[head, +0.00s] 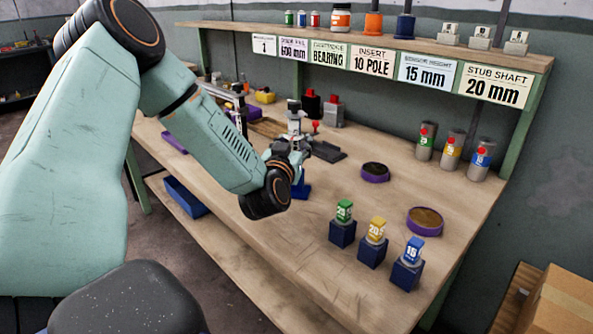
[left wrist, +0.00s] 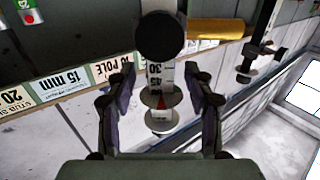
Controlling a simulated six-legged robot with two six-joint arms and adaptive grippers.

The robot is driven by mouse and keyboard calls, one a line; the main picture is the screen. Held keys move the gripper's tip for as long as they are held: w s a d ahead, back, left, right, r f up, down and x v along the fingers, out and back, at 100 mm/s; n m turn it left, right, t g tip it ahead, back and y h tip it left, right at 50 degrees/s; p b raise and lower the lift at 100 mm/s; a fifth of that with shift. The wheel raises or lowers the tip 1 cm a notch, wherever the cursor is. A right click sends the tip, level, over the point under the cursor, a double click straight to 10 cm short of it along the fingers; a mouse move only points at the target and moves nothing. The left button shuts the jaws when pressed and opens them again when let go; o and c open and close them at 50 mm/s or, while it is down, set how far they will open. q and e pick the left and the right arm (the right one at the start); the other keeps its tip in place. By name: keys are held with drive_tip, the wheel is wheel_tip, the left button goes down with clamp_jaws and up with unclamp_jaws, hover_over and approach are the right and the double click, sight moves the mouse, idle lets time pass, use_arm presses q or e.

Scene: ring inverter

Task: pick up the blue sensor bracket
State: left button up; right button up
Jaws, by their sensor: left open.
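The blue sensor bracket (head: 413,250), marked 15, stands on a dark blue block at the front right of the bench in the head view. My left gripper (head: 298,148) is to the left of it and farther back, well apart from it. In the left wrist view my left gripper (left wrist: 160,78) has its two fingers spread with nothing held. A numbered post with round discs (left wrist: 157,98) shows between and beyond the fingers. The blue bracket cannot be made out in the left wrist view. My right gripper is not in view.
A green bracket (head: 344,211) and a yellow bracket (head: 376,230) stand on blocks left of the blue one. Purple-rimmed round trays (head: 425,222) (head: 374,172) lie behind. Grey cylinders (head: 482,160) stand at the back right, below the shelf (head: 400,44). The front middle bench is clear.

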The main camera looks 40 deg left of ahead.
use_arm(q)
drive_tip(key=shift+w+a, duration=0.4)
drive_tip(key=shift+a, duration=0.05)
drive_tip(key=shift+w+d+r, duration=0.1)
drive_tip(key=shift+w+d, duration=0.05)
drive_tip(key=shift+d, duration=0.1)
drive_tip(key=shift+c, duration=0.3)
drive_tip(key=shift+a, duration=0.2)
drive_tip(key=c, duration=0.4)
clamp_jaws()
